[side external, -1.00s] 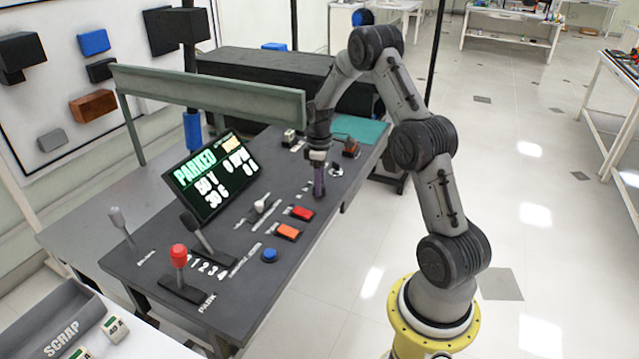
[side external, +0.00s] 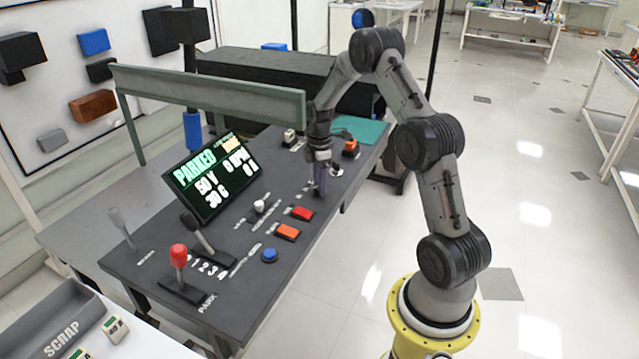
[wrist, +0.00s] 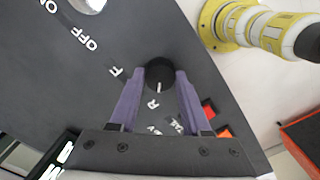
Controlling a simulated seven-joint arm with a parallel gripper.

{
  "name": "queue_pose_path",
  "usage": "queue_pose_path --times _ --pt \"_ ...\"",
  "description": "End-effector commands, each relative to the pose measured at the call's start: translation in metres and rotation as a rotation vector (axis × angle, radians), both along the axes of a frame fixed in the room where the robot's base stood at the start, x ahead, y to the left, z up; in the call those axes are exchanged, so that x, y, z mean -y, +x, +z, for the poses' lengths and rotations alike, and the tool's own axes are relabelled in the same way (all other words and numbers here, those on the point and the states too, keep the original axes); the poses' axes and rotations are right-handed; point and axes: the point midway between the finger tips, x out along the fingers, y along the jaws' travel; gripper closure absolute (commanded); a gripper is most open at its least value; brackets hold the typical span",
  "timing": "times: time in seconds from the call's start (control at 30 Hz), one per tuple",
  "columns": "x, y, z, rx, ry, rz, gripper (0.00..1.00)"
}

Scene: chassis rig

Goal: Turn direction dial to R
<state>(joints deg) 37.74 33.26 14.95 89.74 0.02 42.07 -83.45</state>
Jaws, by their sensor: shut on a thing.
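The direction dial (wrist: 159,72) is a round black knob with a short white pointer line, seen in the wrist view. The line points toward the gripper side, roughly at the white R label (wrist: 152,104). Another white label (wrist: 115,72), apparently F, lies left of the dial. My gripper (wrist: 160,74) has purple fingers on either side of the knob and is shut on it. In the side view my gripper (side external: 319,192) points down at the console, and its fingers hide the dial.
The grey console (side external: 150,262) carries a screen (side external: 212,178) reading PARKED, a red-knobbed lever (side external: 179,256), red (side external: 302,213) and orange (side external: 287,232) buttons and a blue button (side external: 269,255). A green rail (side external: 210,95) runs behind my gripper.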

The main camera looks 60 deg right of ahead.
Motion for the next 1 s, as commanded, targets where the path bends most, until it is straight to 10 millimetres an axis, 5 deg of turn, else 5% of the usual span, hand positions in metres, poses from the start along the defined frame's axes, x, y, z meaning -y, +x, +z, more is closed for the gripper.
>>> queue_pose_path --times 0.33,0.37,0.5,0.83,1.0 --pt "0.0 0.001 0.001 0.001 -0.001 0.006 1.0" --pt "0.0 0.001 0.001 0.001 -0.001 0.006 0.49" --pt "0.0 0.001 0.001 0.001 -0.001 0.005 0.24" --pt "0.0 0.0 0.002 0.001 -0.001 0.003 0.22" --pt "0.001 0.001 0.019 0.003 -0.003 0.003 0.22"
